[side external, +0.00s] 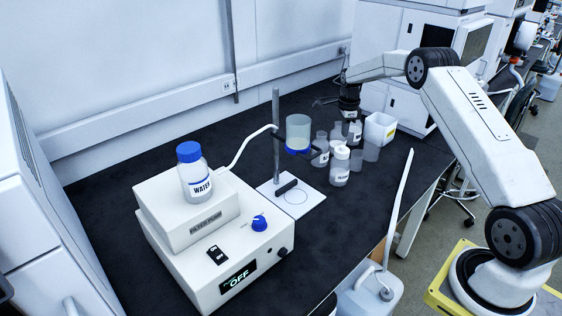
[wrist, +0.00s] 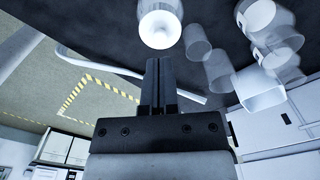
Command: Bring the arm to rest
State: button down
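My gripper (side external: 349,103) is above the back of the bench, behind the group of bottles. In the wrist view its two dark fingers (wrist: 160,68) lie close together, with nothing visible between them. A white-capped bottle (wrist: 159,24) shows just beyond the fingertips in that view; I cannot tell the distance between them. In the side view a white-capped bottle (side external: 340,165) stands upright at the front of the group. My arm reaches in from the right.
A white box with a blue-capped WATER bottle (side external: 195,178) on it sits on a unit whose display (side external: 238,279) reads OFF. A stand holds a clear cup (side external: 298,134). Several bottles and beakers and a white open container (side external: 379,130) are near my gripper. The bench front-right is mostly clear.

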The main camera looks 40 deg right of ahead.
aim_at(343, 146)
jog(key=shift+f, duration=2.15)
jog(key=shift+r, duration=0.15)
jog(key=shift+r, duration=3.45)
jog(key=shift+a+r, duration=0.1)
jog(key=shift+a, duration=0.15)
jog(key=s+a+r+n+t, duration=0.1)
jog(key=s+a+r+n, duration=0.15)
jog(key=a+n, duration=0.5)
jog(key=s+a+r+n, duration=0.1)
jog(key=s+a+n, duration=0.35)
jog(key=a, duration=0.55)
jog(key=s+a+n, duration=0.6)
jog(key=s, duration=0.2)
jog(key=s+a+n+t, duration=0.1)
jog(key=s+a+n, duration=0.5)
jog(key=s, duration=0.3)
jog(key=shift+s+a+f+n+t, duration=0.25)
jog(key=shift+f+n+t, duration=0.1)
jog(key=shift+n, duration=0.35)
